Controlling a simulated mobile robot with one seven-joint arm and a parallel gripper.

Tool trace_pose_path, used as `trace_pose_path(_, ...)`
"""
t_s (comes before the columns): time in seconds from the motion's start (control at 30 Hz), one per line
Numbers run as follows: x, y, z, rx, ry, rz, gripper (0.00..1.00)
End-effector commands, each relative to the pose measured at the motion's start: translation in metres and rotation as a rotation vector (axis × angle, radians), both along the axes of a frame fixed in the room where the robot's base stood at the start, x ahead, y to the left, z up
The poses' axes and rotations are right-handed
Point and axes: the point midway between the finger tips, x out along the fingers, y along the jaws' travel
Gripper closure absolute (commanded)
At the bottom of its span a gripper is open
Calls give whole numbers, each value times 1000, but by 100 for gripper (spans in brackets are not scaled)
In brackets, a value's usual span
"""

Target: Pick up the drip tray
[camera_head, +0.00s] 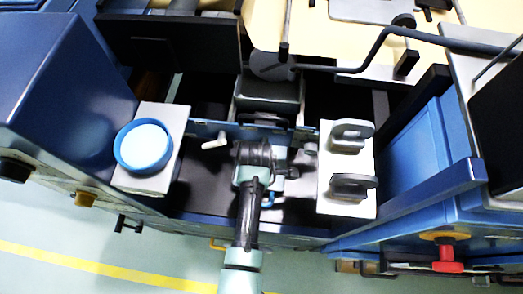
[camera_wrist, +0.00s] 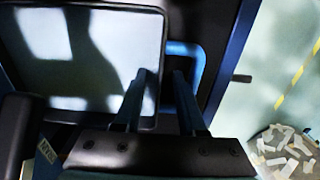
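A shallow tray with a pale, shiny floor and a dark rim (camera_wrist: 88,45) fills the upper left of the wrist view; I take it to be the drip tray. A blue loop (camera_wrist: 186,48), possibly its handle, stands along its right side. My gripper (camera_wrist: 166,74) is open, its two dark fingers apart, with the tips over the strip between tray and loop. I cannot tell if they touch anything. In the head view my gripper (camera_head: 256,155) reaches down into the dark bay between the blue machine sides. My wrist hides most of the tray there.
A blue round cup (camera_head: 143,147) stands on a grey block left of the bay. A bent black bar (camera_head: 375,50) crosses above. A bin of paper scraps (camera_wrist: 284,152) sits on the floor.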

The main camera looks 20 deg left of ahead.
Motion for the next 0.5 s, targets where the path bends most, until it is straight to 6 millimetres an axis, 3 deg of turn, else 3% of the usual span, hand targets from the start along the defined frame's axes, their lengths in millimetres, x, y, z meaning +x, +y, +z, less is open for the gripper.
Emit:
trace_pose_path(0.1,0,0,0,0,0,0,62)
trace_pose_path(0.3,0,0,1,0,-1,0,98)
trace_pose_path(0.5,0,0,1,0,0,0,100)
